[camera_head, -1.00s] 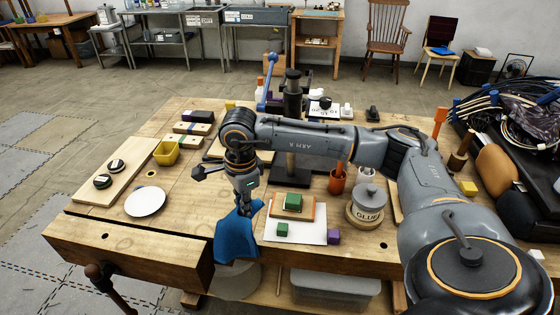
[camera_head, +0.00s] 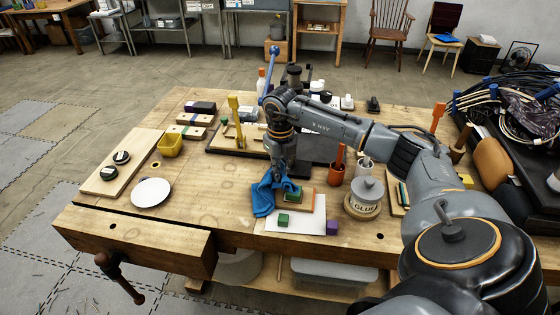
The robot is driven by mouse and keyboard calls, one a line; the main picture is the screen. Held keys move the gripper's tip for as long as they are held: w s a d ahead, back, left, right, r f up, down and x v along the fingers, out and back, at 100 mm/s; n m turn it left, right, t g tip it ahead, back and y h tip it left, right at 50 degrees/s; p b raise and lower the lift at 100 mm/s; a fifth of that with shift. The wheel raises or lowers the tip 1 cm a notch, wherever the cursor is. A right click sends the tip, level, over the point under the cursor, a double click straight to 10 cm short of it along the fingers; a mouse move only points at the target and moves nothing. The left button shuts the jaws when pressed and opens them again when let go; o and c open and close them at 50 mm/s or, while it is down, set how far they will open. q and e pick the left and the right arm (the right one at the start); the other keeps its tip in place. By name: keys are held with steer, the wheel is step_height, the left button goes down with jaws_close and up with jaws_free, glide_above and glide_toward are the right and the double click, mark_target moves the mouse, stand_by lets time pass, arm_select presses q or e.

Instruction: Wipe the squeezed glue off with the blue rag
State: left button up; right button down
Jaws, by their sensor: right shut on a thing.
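My right gripper (camera_head: 278,175) is shut on the blue rag (camera_head: 263,200). The rag is bunched under the fingers and spreads over the bench at the left edge of the wooden piece (camera_head: 306,203), partly covering it. A green block (camera_head: 293,193) sits on this wooden piece, and the rag lies right against or over its left side; I cannot tell which. The piece lies on a white sheet (camera_head: 290,227). Squeezed glue is too small or hidden to make out. My left gripper is not in view.
A green cube (camera_head: 283,219) and a purple cube (camera_head: 333,228) sit on the sheet's near part. The glue pot (camera_head: 366,208) and an orange cup (camera_head: 337,172) stand to the right.

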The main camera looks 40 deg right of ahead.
steer(key=b, duration=0.4)
glide_above(280, 198)
step_height(280, 198, down, 6)
steer(key=shift+r, duration=0.15)
steer(key=c, duration=1.6)
jaws_free()
steer(key=shift+r+p, duration=0.25)
steer(key=shift+p, duration=0.2)
steer(key=shift+c, duration=0.2)
steer(key=o, duration=1.1)
steer(key=shift+f, duration=0.1)
steer(key=shift+f+b, duration=0.45)
steer(key=shift+f, duration=0.05)
steer(key=shift+a+r, duration=0.1)
jaws_close()
